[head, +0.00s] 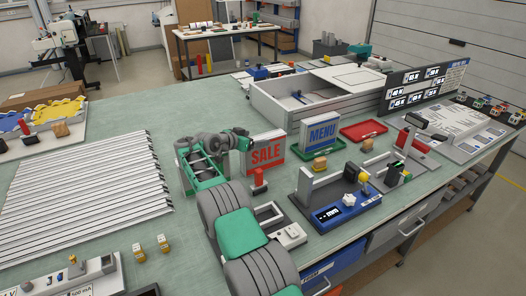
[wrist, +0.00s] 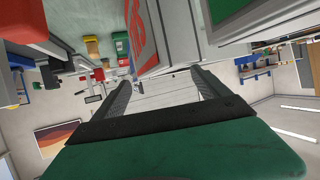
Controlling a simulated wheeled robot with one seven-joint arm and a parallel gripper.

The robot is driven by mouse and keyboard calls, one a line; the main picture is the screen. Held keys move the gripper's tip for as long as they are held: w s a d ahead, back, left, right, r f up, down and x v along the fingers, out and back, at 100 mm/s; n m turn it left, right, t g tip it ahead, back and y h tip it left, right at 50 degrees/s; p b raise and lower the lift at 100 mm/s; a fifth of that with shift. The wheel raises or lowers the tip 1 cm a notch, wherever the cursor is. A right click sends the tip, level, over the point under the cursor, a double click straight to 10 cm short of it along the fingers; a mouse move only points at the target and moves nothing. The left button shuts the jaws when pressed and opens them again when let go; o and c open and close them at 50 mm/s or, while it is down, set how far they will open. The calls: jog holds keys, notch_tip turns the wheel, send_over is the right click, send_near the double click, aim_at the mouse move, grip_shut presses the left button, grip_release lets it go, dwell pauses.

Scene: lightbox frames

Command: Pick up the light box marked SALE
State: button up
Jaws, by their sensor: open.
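The light box marked SALE (head: 266,153) stands upright on the green bench, its pale face with red letters towards the head camera. My gripper (head: 245,141) is at the box's upper left, close to its edge. In the wrist view my gripper (wrist: 163,80) is open, with one finger on each side. The SALE box (wrist: 150,38) shows there just ahead of the fingertips, around the gap between them. I cannot tell whether a finger touches it. In the head view the fingertips are small and partly hidden by the gripper body.
A light box marked MENU (head: 321,133) stands to the right on a green tray (head: 297,153). A red tray (head: 364,131) lies beyond. A red-topped clamp (head: 259,180) stands close in front of the SALE box. A large grey case (head: 275,112) is behind. Pale slats (head: 80,185) cover the left.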

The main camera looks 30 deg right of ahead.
aim_at(260, 138)
jog(key=shift+p+x, duration=0.85)
jog(key=shift+x, duration=1)
jog(key=shift+c, duration=0.6)
jog(key=shift+a+f, duration=0.1)
jog(key=shift+f, duration=0.05)
grip_shut()
